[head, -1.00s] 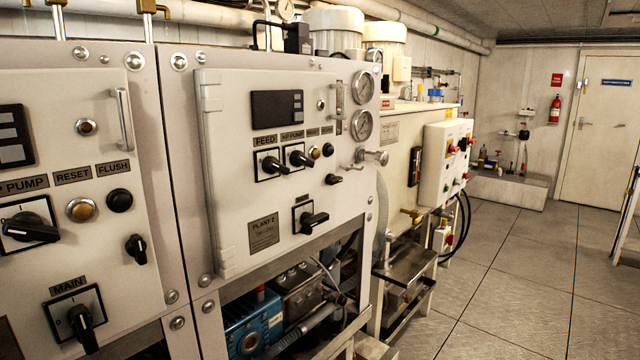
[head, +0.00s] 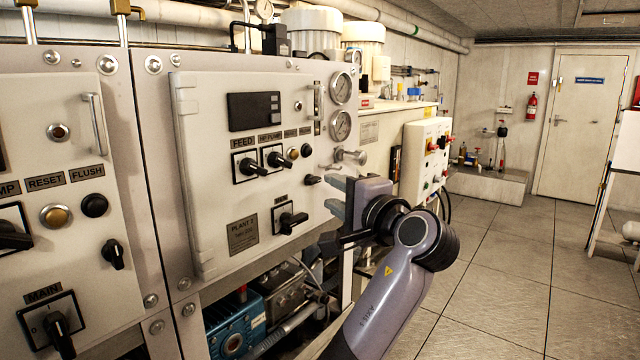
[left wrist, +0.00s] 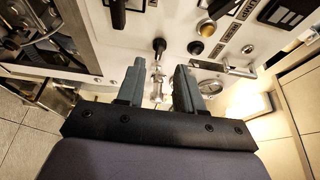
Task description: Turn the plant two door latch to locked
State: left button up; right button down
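The plant two door (head: 215,190) is the cream panel with the PLANT 2 plate, and it looks closed. A small black latch knob (head: 313,179) sits near its right edge, its lever lying roughly sideways. My left gripper (head: 329,194) is just right of the knob, with its two grey-teal fingers apart and empty. In the left wrist view, the knob (left wrist: 159,45) shows beyond and between the open fingertips (left wrist: 160,66); they appear apart from it. Whether the latch is locked cannot be read. My right gripper is not in view.
A metal valve fitting (head: 350,157) protrudes close above my left gripper and shows between the fingers in the wrist view. A pull handle (head: 318,108), gauges (head: 341,88) and a black switch (head: 292,221) are nearby. The floor (head: 510,260) at right is open.

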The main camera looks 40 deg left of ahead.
aim_at(315, 183)
pick_arm(q)
jog(key=p+x, duration=0.1)
jog(key=x, duration=0.5)
jog(key=shift+f, duration=0.1)
grip_shut()
